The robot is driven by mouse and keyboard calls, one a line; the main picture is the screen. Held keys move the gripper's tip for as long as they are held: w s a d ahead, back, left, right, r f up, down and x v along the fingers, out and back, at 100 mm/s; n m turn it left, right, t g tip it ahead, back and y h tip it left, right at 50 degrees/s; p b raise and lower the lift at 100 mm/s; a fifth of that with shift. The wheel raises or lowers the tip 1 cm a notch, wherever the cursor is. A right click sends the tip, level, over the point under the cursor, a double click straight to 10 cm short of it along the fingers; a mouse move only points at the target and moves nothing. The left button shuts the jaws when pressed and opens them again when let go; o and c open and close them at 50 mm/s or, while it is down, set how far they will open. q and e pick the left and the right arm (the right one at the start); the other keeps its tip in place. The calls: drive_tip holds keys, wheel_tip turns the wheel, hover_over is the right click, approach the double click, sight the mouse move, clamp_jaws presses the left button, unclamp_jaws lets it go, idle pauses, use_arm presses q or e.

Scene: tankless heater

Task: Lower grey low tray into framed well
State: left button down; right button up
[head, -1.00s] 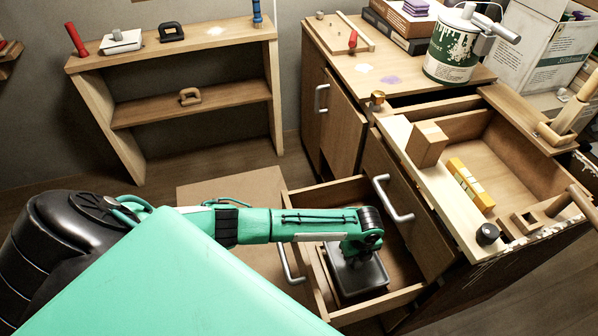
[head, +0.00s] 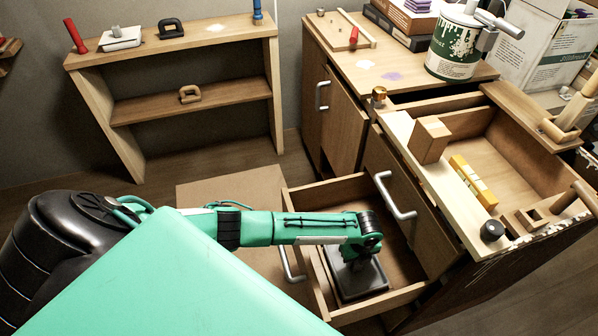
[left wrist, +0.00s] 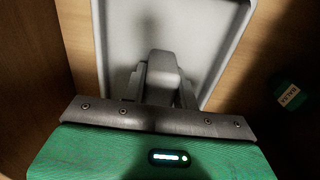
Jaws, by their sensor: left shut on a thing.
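The grey low tray (head: 362,279) is inside the open lower drawer, within a wooden frame on the drawer's left side. My left gripper (head: 352,252) reaches down over it from the left and is shut on its raised middle grip. In the left wrist view the tray (left wrist: 205,30) fills the upper middle, with the gripper (left wrist: 160,85) closed around the block-shaped grip. The framed well (head: 322,268) shows as a thin wooden edge beside the tray; its floor is hidden. I cannot tell whether the tray rests on the bottom. My right gripper is not seen.
A green item (left wrist: 285,93) shows in the left wrist view.

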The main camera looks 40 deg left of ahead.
use_arm(q)
drive_tip(key=shift+f+b, duration=0.8)
drive_tip(key=shift+f, duration=0.55)
idle(1.4)
drive_tip(key=c, duration=1)
unclamp_jaws()
wheel_tip(320, 180, up, 14)
drive_tip(key=shift+f+p, duration=0.1)
drive_tip(key=shift+p, duration=1)
